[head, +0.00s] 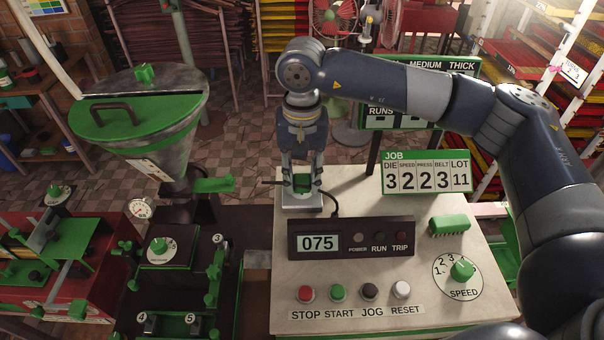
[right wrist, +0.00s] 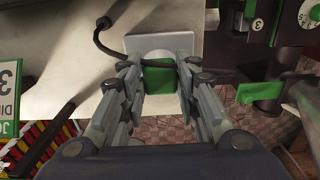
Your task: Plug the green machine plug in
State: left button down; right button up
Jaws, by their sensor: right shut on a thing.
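The green machine plug (head: 302,183) is held upright between the fingers of my right gripper (head: 301,178), over the pale socket box (head: 302,207) at the console's back left corner. In the right wrist view the fingers (right wrist: 160,80) close on both sides of the green plug (right wrist: 158,78). The socket's round face (right wrist: 157,55) shows partly beyond it. I cannot tell whether the plug touches the socket or sits in it. A dark cord (head: 335,203) runs beside the socket and also shows in the right wrist view (right wrist: 108,47). My left gripper is out of view.
The console (head: 440,270) carries a display panel reading 075 (head: 350,239), several buttons, a speed dial (head: 462,270) and a green brush (head: 449,225). A JOB sign (head: 428,173) stands behind it. A green-lidded hopper (head: 140,115) stands left, with free space between it and my gripper.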

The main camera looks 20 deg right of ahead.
jog(key=shift+f+b, duration=0.4)
jog(key=shift+f, duration=0.05)
jog(key=o, duration=1.1)
notch_tip(320, 180, up, 12)
jog(key=shift+r, duration=0.1)
